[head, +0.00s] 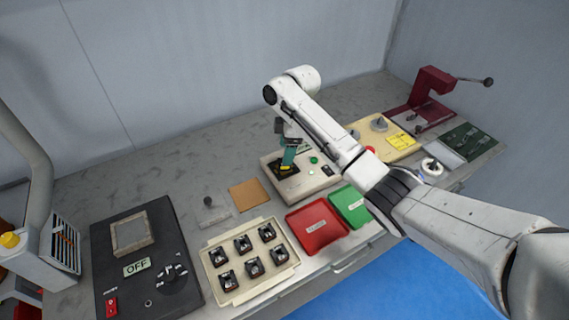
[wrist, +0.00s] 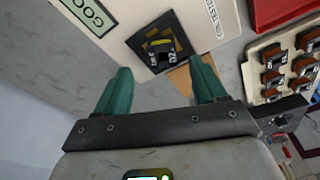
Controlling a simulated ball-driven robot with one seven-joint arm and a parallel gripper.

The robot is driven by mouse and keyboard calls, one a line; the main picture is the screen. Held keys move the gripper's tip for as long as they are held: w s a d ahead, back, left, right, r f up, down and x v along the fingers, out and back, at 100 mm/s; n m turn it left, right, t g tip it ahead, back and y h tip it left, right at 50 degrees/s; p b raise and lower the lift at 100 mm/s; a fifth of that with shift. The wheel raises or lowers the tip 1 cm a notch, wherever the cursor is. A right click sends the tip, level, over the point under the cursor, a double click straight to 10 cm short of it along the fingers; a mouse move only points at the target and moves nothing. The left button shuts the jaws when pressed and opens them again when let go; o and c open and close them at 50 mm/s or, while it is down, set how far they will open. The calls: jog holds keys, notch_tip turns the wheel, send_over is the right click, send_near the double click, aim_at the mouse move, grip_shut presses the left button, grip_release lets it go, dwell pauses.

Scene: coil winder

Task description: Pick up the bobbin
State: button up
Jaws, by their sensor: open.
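A small black bobbin with a yellow band and white lettering (wrist: 161,52) sits in a dark square nest on the beige tester (wrist: 197,12). In the head view the tester (head: 312,184) stands mid-bench, and the nest area shows black and yellow under my gripper (head: 287,164). In the wrist view my gripper (wrist: 163,75) has two green fingers spread apart with nothing between them. The bobbin lies just beyond the fingertips, between their lines. Contact is not visible. In the head view the fingers partly hide the bobbin.
A cream tray (head: 228,293) holds several dark bobbin-like parts at the front. A red bin (head: 316,228) and green bin (head: 350,205) lie in front of the tester. A black OFF panel (head: 120,292) is at left, a maroon press (head: 432,86) at right. A tan pad (head: 249,195) lies left of the tester.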

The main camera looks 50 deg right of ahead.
jog(key=f, duration=0.3)
jog(key=f+p, duration=0.1)
jog(key=shift+a+f, duration=0.3)
jog(key=shift+f, duration=0.1)
jog(key=shift+c, duration=0.4)
jog(key=c, duration=1.1)
jog(key=shift+r, duration=0.15)
jog(key=shift+c, duration=0.2)
